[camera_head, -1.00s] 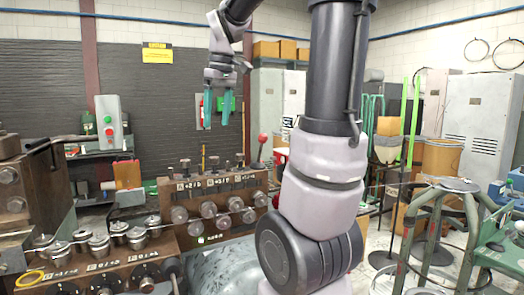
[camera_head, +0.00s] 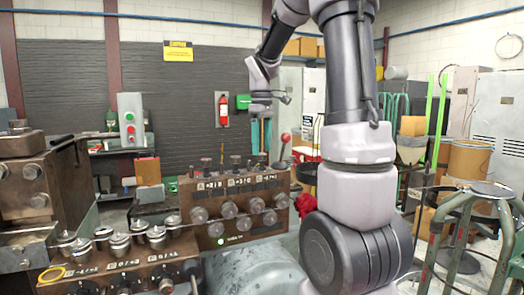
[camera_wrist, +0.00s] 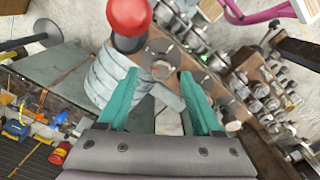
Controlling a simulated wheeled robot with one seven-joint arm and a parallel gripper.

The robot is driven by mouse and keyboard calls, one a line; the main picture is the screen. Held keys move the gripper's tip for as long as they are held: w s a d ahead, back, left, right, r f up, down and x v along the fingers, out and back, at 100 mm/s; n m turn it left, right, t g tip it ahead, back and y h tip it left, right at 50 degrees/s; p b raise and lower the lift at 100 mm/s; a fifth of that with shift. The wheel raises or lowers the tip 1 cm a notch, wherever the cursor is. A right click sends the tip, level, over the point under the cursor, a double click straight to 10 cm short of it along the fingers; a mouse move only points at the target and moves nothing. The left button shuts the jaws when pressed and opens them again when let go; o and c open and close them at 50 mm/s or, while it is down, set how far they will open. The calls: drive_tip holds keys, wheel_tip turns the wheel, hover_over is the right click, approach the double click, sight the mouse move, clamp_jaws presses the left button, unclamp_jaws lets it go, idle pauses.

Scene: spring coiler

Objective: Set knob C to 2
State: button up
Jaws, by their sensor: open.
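A brown machine block (camera_head: 238,233) stands at the centre of the head view, with small dark knobs on top above a row of engraved labels. The rightmost top knob (camera_head: 262,158) is close below my gripper (camera_head: 260,132). Lettering is too small to tell surely which knob is C. My gripper also shows in the wrist view (camera_wrist: 159,82), with two teal fingers spread apart and nothing gripped between them. It points down over the right end of the block. A round metal knob or disc shows beyond the fingertips. The knob settings cannot be read.
A red ball-topped lever (camera_head: 285,138) stands right beside my gripper; its red ball is large in the wrist view (camera_wrist: 128,16). A lower brown panel (camera_head: 120,279) with several metal cylinders stands at the front left. A green stool frame (camera_head: 455,230) is at the right.

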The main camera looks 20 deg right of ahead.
drive_tip(key=shift+f, duration=0.9)
clamp_jaws()
drive_tip(key=shift+m, duration=0.4)
drive_tip(key=m, duration=0.3)
drive_tip(key=shift+m, duration=0.4)
drive_tip(key=m, duration=0.9)
drive_tip(key=shift+m, duration=2)
